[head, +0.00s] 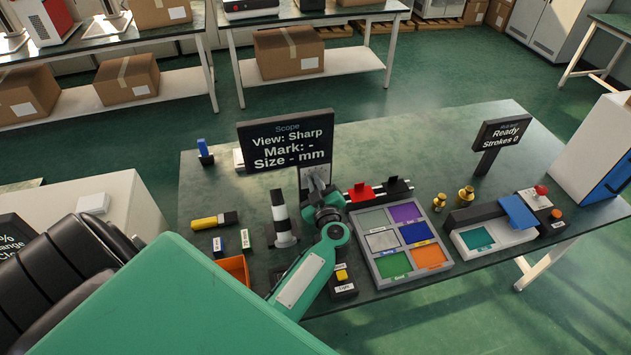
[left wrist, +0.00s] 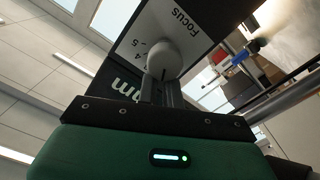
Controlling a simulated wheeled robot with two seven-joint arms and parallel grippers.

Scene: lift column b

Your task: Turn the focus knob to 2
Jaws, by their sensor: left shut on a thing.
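The pale round focus knob (left wrist: 166,58) sits on a white plate marked "Focus" (left wrist: 188,22) in the left wrist view. The numbers 4 and 5 show beside the knob; the other marks are hidden, and I cannot tell which number it points to. My left gripper (left wrist: 160,88) is shut on the knob. In the head view my left gripper (head: 316,184) is at the panel below the Scope sign (head: 287,142), which reads "View: Sharp, Mark: -, Size - mm". The knob is hidden there by the gripper. My right gripper is not in view.
A sign reading "Ready, Strokes 0" (head: 503,135) stands at the right.

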